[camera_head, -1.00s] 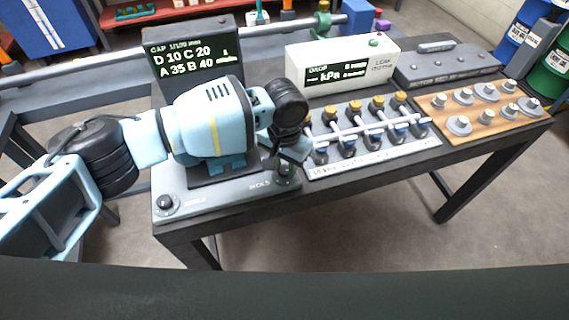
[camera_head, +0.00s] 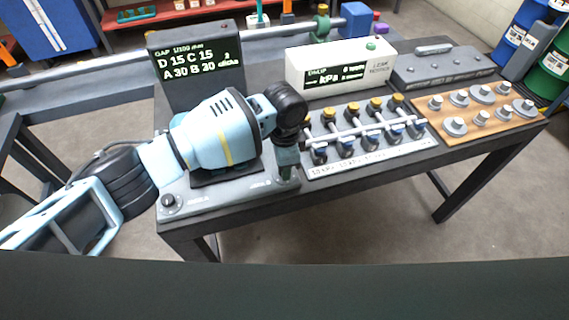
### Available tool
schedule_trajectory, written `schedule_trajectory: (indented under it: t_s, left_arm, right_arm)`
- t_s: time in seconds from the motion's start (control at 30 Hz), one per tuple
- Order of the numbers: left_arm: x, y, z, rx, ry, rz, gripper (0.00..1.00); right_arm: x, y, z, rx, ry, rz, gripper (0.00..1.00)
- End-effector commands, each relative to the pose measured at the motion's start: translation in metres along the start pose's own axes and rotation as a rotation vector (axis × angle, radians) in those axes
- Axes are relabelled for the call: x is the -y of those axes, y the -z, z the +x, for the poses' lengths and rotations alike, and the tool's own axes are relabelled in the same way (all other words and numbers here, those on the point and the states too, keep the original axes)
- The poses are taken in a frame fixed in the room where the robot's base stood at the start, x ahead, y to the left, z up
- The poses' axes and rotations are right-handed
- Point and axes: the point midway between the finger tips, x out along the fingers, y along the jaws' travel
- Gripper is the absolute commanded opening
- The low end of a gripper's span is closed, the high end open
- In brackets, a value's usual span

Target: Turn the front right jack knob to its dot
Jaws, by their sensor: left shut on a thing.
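The grey jack plate (camera_head: 228,196) lies at the left end of the bench, with a front left knob (camera_head: 168,201) at its near left corner. My left gripper (camera_head: 287,168) points down at the plate's near right corner and is shut on the front right jack knob, which it mostly hides. The knob's dot cannot be made out. The dark display (camera_head: 194,65) behind the plate reads D 15, C 15, A 30, B 20. My right gripper is out of view.
Right of the plate are a rack of valves with yellow and blue caps (camera_head: 368,140), a white kPa meter box (camera_head: 340,65), a wooden board (camera_head: 470,132) with several metal weights, and a grey case (camera_head: 442,66). The floor in front is clear.

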Motion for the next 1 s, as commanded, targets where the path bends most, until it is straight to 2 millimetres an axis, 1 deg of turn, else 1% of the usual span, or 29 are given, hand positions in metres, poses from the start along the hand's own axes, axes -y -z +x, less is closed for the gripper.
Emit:
schedule_trajectory:
  t_s: [0.3, 0.77, 0.8, 0.93, 1.0]
  left_arm:
    - [0.0001, 0.0000, -0.0004, 0.000, 0.001, 0.086, 0.06]
    - [0.0002, 0.0002, -0.0005, -0.001, 0.001, 0.096, 0.06]
    - [0.0002, 0.0002, -0.0005, -0.001, 0.001, 0.096, 0.34]
    - [0.0001, 0.0002, -0.0004, -0.001, 0.001, 0.096, 0.50]
    - [0.0001, 0.0002, -0.0004, -0.001, 0.001, 0.096, 0.50]
  right_arm:
    - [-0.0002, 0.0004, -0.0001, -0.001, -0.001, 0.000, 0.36]
    - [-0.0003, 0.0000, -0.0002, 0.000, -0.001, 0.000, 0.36]
    - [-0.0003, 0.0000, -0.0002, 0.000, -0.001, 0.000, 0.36]
    - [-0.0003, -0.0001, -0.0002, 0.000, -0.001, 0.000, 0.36]
    - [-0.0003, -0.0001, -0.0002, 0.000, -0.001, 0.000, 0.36]
